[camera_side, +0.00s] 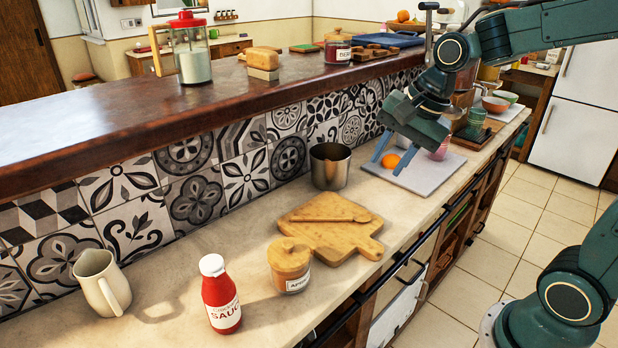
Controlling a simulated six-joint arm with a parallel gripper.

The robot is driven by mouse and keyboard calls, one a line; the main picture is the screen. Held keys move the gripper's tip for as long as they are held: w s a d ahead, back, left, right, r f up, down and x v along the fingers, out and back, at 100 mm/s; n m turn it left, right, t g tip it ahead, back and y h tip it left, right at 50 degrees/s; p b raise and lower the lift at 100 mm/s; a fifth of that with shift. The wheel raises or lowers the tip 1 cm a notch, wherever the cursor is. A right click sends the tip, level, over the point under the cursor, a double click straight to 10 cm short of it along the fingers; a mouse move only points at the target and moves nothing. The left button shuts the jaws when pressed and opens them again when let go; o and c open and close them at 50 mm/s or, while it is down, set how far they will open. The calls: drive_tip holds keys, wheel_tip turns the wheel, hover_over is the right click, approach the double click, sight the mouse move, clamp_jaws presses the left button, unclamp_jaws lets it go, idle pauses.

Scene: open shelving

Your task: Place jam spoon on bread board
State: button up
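The wooden bread board (318,236) lies flat on the counter, its handle pointing to the lower right. A wooden spoon-like piece (328,208) lies on the board's upper part; it looks like the jam spoon, though its colour blends with the board.
An orange fruit (390,160) shows by my fingertips. A metal pot (330,166) stands behind the bread board. A jam jar with a wooden lid (290,266), a red sauce bottle (221,300) and a cream jug (102,283) stand nearer. The raised bar (130,118) borders the counter.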

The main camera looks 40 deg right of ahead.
drive_tip(key=s+a+r+n+t+h, duration=0.1)
drive_tip(key=s+r+n, duration=0.1)
drive_tip(key=s+n, duration=1.2)
drive_tip(key=shift+s+a+t, duration=0.25)
drive_tip(key=shift+s+t, duration=0.05)
drive_tip(key=shift+s, duration=0.25)
idle(0.5)
